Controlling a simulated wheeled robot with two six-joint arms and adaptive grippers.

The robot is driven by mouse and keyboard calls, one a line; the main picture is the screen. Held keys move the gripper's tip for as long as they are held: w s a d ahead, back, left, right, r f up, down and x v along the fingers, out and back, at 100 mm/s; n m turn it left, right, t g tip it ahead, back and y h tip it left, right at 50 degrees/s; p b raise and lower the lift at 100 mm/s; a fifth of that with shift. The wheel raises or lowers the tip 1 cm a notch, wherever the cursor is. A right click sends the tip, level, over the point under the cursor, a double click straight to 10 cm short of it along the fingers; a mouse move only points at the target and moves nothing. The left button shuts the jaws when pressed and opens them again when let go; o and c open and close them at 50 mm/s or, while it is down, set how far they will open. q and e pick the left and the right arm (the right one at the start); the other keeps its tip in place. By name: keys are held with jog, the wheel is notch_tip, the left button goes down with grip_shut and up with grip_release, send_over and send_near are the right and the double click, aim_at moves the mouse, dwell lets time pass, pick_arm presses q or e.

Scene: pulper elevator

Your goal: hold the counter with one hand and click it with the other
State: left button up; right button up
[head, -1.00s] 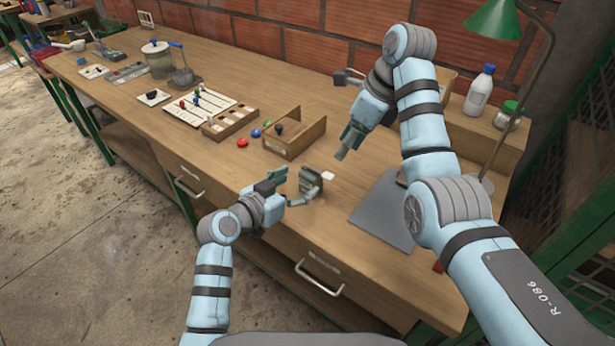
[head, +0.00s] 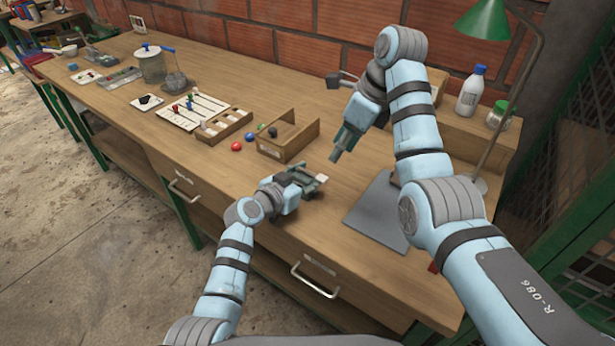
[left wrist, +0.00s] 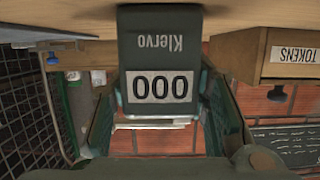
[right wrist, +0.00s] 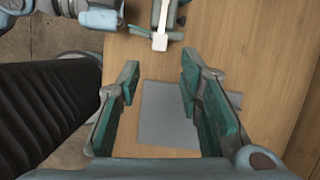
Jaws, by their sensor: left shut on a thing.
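The counter (head: 307,182) is a small dark green device with a white button (head: 321,178), just over the bench or on it; I cannot tell which. In the left wrist view the counter (left wrist: 160,60) shows "Klervo" and "000", upside down. My left gripper (head: 296,179) is shut on the counter, with a finger along each side. My right gripper (head: 338,150) is open and empty, above and to the right of the counter. In the right wrist view its fingers (right wrist: 155,88) are apart, and the white button (right wrist: 160,40) lies beyond them at the top.
A wooden tokens box (head: 288,138) stands behind the counter, with red and blue balls (head: 236,146) beside it. A grey mat (head: 378,212) lies to the right, near a green lamp (head: 484,20). A bottle (head: 471,92) stands at the back right.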

grip_shut()
dwell(1.1)
